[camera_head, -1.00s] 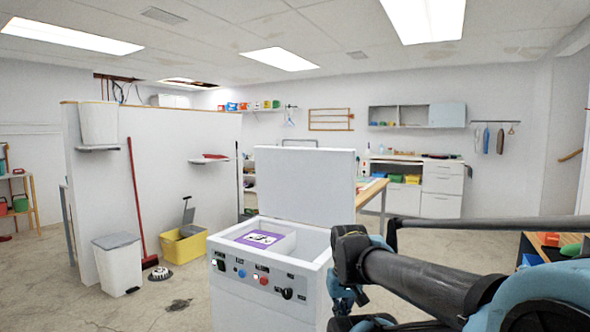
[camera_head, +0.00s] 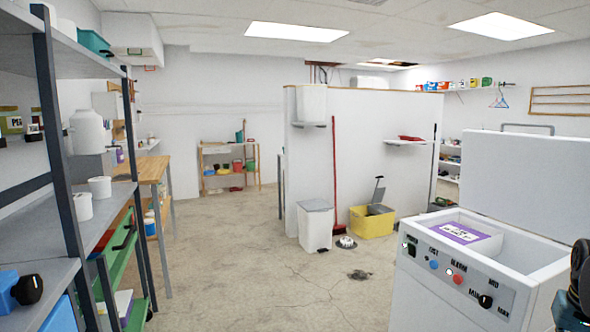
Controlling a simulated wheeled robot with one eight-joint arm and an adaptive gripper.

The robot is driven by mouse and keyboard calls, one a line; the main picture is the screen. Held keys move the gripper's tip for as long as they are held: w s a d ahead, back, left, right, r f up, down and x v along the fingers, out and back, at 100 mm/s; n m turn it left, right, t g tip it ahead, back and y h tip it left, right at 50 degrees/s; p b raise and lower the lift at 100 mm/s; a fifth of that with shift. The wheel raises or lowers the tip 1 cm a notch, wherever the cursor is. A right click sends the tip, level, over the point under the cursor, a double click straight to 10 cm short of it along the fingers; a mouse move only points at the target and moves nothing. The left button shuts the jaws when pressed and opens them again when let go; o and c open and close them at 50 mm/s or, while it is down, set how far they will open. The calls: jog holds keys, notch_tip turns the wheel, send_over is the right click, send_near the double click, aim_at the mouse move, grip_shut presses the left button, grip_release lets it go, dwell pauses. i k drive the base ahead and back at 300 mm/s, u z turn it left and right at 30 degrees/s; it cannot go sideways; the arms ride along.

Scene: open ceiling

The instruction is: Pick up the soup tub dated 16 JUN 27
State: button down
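No date reading 16 JUN 27 is legible, so I cannot tell which thing is the named soup tub. Two small white tubs, one behind (camera_head: 100,187) and one in front (camera_head: 78,206), stand on the grey shelf unit at the left; no writing on them can be read. A purple-and-white labelled thing (camera_head: 461,233) lies inside the open white chest (camera_head: 440,290) at the right; its print is too small to read. Only a bit of my arm shows at the right edge; my gripper is not in view.
The grey shelf unit (camera_head: 50,100) fills the left side. A wooden bench (camera_head: 148,168) stands behind it. A white bin (camera_head: 316,226), yellow bucket (camera_head: 372,222) and red broom (camera_head: 335,180) stand by the white partition (camera_head: 360,130). The concrete floor (camera_head: 240,270) is open in the middle.

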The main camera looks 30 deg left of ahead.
aim_at(83, 204)
jog(key=u, duration=2.4)
jog(key=i, duration=2.15)
jog(key=u, duration=0.55)
